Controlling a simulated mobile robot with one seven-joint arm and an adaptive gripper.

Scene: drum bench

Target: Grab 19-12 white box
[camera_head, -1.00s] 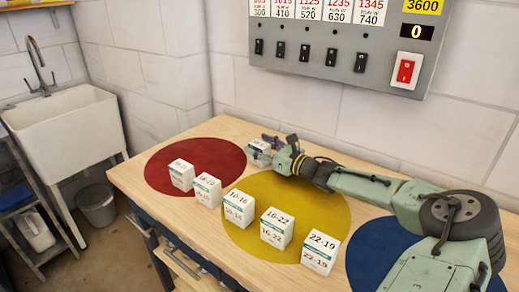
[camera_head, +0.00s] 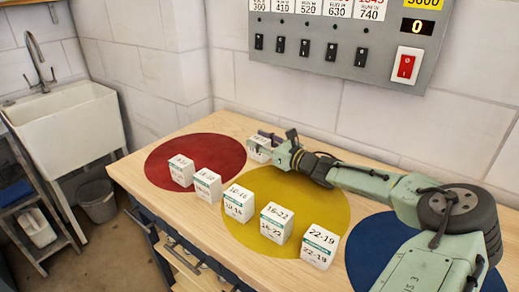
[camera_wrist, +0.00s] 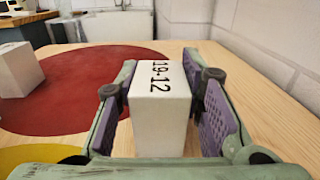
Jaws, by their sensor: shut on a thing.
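The white box marked 19-12 (camera_wrist: 163,95) stands between the two purple-padded fingers of my gripper (camera_wrist: 163,112) in the wrist view. My gripper is shut on it. In the head view the held box (camera_head: 259,147) is at the right edge of the red circle (camera_head: 222,151), and my gripper (camera_head: 267,147) reaches it from the right. The box looks upright. I cannot tell whether its base touches the table.
Several other white boxes stand in a row in front, including 16-22 (camera_head: 276,223) and 22-19 (camera_head: 319,246). A yellow circle (camera_head: 335,218) and a blue circle (camera_head: 365,250) mark the wooden table (camera_head: 150,205). A switch panel (camera_head: 350,35) hangs on the wall behind.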

